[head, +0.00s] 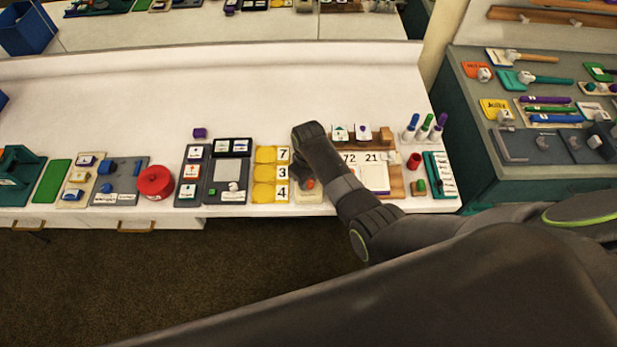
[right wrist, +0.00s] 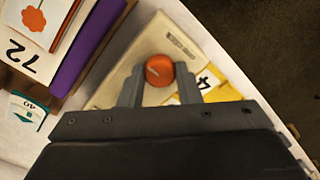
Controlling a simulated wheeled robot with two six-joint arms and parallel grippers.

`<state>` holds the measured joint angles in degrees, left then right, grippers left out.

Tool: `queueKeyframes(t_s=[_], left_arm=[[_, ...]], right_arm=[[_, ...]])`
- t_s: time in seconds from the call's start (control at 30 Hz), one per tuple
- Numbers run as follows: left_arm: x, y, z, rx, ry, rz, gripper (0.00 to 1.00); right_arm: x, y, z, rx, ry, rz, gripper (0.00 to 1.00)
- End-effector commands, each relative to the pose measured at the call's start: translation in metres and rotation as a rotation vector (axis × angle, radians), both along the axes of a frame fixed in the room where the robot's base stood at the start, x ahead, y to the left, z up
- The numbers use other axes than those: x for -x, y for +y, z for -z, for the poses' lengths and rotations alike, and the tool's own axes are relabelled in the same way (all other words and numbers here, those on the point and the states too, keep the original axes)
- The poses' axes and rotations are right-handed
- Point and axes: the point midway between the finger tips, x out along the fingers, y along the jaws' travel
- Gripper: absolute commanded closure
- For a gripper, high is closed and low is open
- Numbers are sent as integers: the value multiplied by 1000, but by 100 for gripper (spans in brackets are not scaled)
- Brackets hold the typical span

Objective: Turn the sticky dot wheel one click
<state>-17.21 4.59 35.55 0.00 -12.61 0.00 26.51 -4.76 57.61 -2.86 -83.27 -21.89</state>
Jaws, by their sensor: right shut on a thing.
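The sticky dot wheel is a round orange knob (right wrist: 159,69) with a pale mark on its top, set on a beige plate (right wrist: 187,43). In the head view a bit of the orange knob (head: 309,183) shows at the front of the white counter, just below my right gripper (head: 303,178). In the right wrist view the two fingers of my right gripper (right wrist: 160,84) stand on either side of the knob and are shut on it. My forearm hides part of the plate in the head view. My left gripper is not in view.
Yellow number cards (head: 264,173) lie close to the left of the plate. A board with numbers 72 and 21 (head: 362,157) is close on the right, partly behind my arm. A red round container (head: 154,181) stands farther left. The back of the counter (head: 200,85) is clear.

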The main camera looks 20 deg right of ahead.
Motion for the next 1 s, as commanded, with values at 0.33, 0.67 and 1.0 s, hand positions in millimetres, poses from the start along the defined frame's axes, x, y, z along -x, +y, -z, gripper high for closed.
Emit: queueKeyframes(t_s=[0.33,0.67,1.0], left_arm=[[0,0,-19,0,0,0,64],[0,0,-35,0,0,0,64],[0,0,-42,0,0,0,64]], right_arm=[[-1,0,-4,1,1,-215,92],[0,0,-3,0,1,-526,92],[-1,0,-1,1,-2,-849,92]])
